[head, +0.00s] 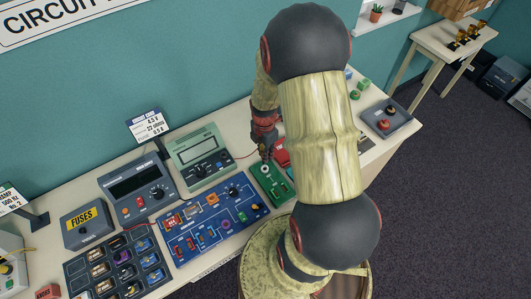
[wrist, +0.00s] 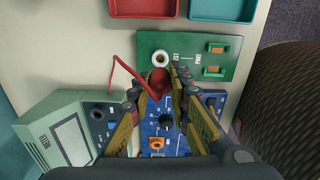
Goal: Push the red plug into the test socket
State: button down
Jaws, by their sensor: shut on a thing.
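My gripper (wrist: 157,85) is shut on the red plug (wrist: 158,78), which shows between its fingertips in the wrist view. A thin red lead runs from the plug to the left, toward the green meter (wrist: 60,135). The white-ringed socket (wrist: 159,57) is on the green board (wrist: 185,45), just beyond the plug in the wrist view. The plug appears apart from the socket; its tip and height above the board are hidden. In the head view, my gripper (head: 265,152) is beside the green board (head: 278,190), near the socket (head: 265,169), and the plug cannot be made out.
The blue circuit board (head: 213,225) lies in front of the green meter (head: 200,155). Red (wrist: 143,8) and teal (wrist: 222,10) trays lie beyond the green board. My arm hides part of the table.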

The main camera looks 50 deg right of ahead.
jog(key=shift+f+b, duration=1.95)
jog(key=shift+f, duration=1.1)
jog(key=shift+f+b, duration=0.55)
jog(key=shift+f, duration=0.35)
dwell(0.4)
jog(key=c, duration=1.7)
grip_release()
jog(key=o, duration=0.5)
jog(key=shift+c, duration=0.2)
jog(key=shift+o, duration=0.7)
jog(key=shift+r, duration=0.2)
jog(key=shift+r+p, duration=2.85)
jog(key=shift+r, duration=1)
